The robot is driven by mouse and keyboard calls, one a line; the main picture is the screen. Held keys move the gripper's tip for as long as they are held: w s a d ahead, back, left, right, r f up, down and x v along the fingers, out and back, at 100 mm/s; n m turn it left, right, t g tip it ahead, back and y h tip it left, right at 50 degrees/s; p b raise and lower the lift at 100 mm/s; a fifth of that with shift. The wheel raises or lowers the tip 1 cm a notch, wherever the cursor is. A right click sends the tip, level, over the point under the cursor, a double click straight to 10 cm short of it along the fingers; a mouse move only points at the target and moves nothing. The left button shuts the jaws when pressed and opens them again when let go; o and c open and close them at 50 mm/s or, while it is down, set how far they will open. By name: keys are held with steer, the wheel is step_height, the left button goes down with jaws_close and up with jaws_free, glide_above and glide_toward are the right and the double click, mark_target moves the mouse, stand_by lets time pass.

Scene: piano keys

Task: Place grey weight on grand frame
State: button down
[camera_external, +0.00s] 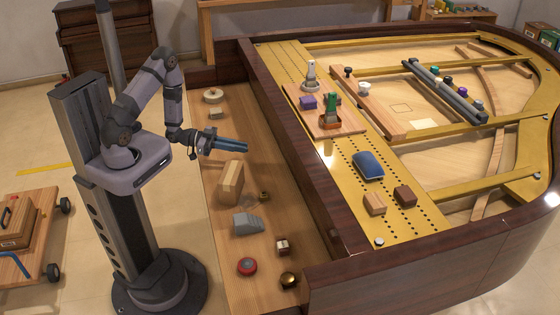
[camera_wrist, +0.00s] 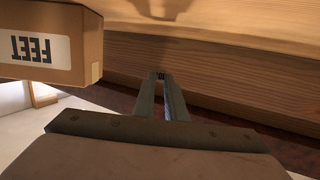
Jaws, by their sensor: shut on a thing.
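My gripper (camera_external: 244,147) is held out over the wooden keybed, left of the dark case wall. In the wrist view its two long fingers (camera_wrist: 163,95) are close together. Between their tips is a small grey piece with dark print, apparently the grey weight (camera_wrist: 157,76); most of it is hidden, and I cannot make it out separately in the external view. The gold grand frame (camera_external: 352,160) lies to the right, beyond the case wall, with rows of holes in its near plate.
On the keybed are a carton (camera_external: 231,181), a grey wedge (camera_external: 247,223), a red round tin (camera_external: 247,266) and a brass knob (camera_external: 289,280). The frame carries a wooden tray (camera_external: 323,122), a blue cushion (camera_external: 368,165) and two small blocks. The case wall (camera_external: 285,130) stands between.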

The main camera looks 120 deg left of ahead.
steer(key=shift+r, duration=1.65)
